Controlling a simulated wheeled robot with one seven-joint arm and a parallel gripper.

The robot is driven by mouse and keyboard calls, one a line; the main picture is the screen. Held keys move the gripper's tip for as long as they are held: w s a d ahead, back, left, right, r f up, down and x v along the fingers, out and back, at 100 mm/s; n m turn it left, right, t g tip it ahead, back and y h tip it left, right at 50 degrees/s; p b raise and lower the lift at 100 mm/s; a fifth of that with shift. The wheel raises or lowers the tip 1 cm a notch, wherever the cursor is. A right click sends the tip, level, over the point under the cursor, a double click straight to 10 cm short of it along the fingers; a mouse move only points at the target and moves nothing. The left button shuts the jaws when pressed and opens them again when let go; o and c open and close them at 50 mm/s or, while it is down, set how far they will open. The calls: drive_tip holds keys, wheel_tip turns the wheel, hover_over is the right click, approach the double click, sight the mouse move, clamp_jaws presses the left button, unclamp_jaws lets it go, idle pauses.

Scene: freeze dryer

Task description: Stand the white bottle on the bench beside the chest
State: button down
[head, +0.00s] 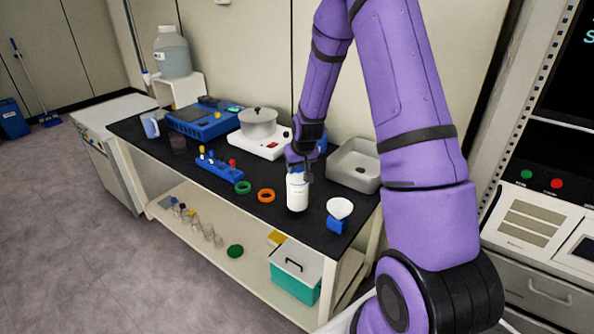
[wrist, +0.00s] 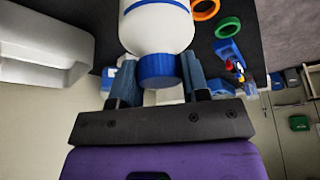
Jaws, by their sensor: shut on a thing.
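The white bottle (head: 297,193) is upright over the front part of the black bench top (head: 262,212). My gripper (head: 300,170) is shut on its blue cap from above. In the wrist view the blue cap (wrist: 157,70) sits between the two fingers of my gripper (wrist: 162,82), and the white body (wrist: 157,30) with a blue stripe extends beyond it. I cannot tell whether the bottle's base touches the bench. A white chest-like cabinet (head: 108,165) stands at the bench's left end. A teal box with a white lid (head: 295,282) sits on the lower shelf.
Near the bottle are an orange ring (head: 266,196), a green ring (head: 243,187), a blue stand with a white funnel (head: 338,215) and a grey basin (head: 354,165). A pot (head: 258,123) on a hot plate and a blue rack (head: 219,167) stand farther left.

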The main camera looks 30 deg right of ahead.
drive_tip(key=shift+f, duration=1.05)
drive_tip(key=c, duration=0.6)
unclamp_jaws()
